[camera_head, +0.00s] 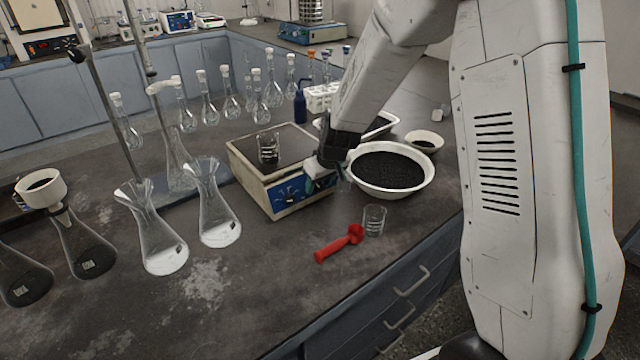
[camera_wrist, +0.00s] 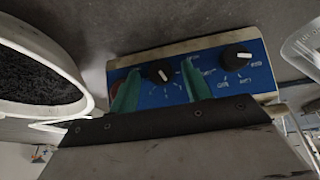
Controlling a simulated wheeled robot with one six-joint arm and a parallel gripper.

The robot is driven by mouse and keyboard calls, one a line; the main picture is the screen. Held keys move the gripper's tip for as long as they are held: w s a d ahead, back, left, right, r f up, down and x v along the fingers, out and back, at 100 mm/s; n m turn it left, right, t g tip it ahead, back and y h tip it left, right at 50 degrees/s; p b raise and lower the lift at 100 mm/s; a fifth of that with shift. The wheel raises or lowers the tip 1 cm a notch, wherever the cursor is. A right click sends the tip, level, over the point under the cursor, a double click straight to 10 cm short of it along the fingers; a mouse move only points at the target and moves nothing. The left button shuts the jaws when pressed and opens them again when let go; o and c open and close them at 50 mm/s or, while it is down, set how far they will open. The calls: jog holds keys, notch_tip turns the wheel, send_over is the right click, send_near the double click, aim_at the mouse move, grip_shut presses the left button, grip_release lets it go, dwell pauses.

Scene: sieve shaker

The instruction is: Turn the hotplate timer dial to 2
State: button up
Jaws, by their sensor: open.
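The hotplate (camera_head: 262,192) stands on the bench with a blue front panel, which also shows in the wrist view (camera_wrist: 222,72). The panel has two dark round dials with white marks, a nearer one (camera_wrist: 160,71) and one further right (camera_wrist: 236,55). I cannot tell which is the timer, and the numbers are too small to read. My gripper (camera_head: 318,176) is at the panel; its teal fingers (camera_wrist: 161,70) are open, one on each side of the left dial in the wrist view. Contact with the dial cannot be told. A red part shows partly behind the left finger.
A glass beaker (camera_head: 268,148) stands on the hotplate. A white bowl of dark grains (camera_head: 428,190) is close to my gripper. A red scoop (camera_head: 338,244) and a small beaker (camera_head: 374,220) lie in front. Flasks (camera_head: 215,215) stand to the left.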

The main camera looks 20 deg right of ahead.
jog(key=shift+w+f, duration=0.15)
jog(key=shift+f, duration=0.2)
jog(key=c, duration=1)
jog(key=shift+d+m+g+y, duration=0.2)
jog(key=shift+m+g+y, duration=0.1)
jog(key=shift+m+y, duration=0.5)
jog(key=shift+d+m+y, duration=0.1)
jog(key=shift+m+y, duration=0.6)
jog(key=shift+y, duration=0.5)
